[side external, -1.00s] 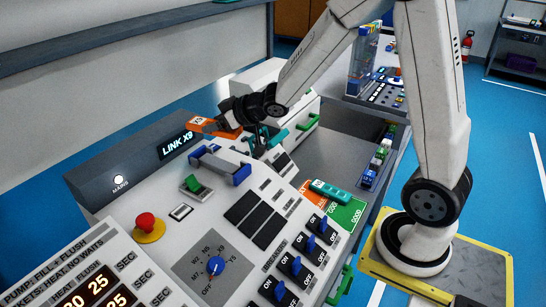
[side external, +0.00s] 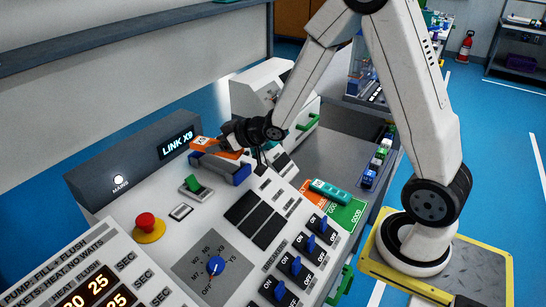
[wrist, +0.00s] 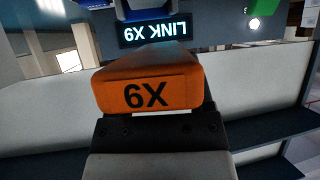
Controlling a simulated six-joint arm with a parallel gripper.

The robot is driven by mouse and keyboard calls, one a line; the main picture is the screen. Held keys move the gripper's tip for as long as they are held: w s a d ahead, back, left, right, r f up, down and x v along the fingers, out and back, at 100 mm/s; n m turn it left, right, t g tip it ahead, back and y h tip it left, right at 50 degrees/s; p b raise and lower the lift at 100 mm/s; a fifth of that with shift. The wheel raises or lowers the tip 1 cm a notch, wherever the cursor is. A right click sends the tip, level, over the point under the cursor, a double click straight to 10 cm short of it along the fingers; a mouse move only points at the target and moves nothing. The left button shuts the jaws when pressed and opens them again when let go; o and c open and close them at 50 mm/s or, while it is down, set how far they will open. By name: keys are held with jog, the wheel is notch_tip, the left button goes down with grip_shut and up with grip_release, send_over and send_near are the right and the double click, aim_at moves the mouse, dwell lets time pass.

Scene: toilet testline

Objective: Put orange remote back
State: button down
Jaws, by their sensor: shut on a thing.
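The orange remote (side external: 213,146) is in my gripper (side external: 229,138), which is shut on it. In the side view the remote is just above and behind a grey holder with blue ends (side external: 222,168) on the sloped panel. I cannot tell whether remote and holder touch. In the wrist view the remote (wrist: 150,90) fills the middle, with its "X9" label upside down. My gripper (wrist: 157,132) shows dark below it.
The lit "LINK X9" display (side external: 177,146) is left of the remote. A green switch (side external: 194,183) and a red button (side external: 147,223) stand on the panel. A teal remote (side external: 330,191) lies to the right by orange and green cards. A white box (side external: 259,87) stands behind.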

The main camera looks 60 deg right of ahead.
aim_at(222, 163)
jog(key=shift+s+f, duration=0.15)
jog(key=shift+f, duration=1.85)
grip_release()
jog(key=shift+v, duration=3.75)
jog(key=shift+s+a, duration=0.1)
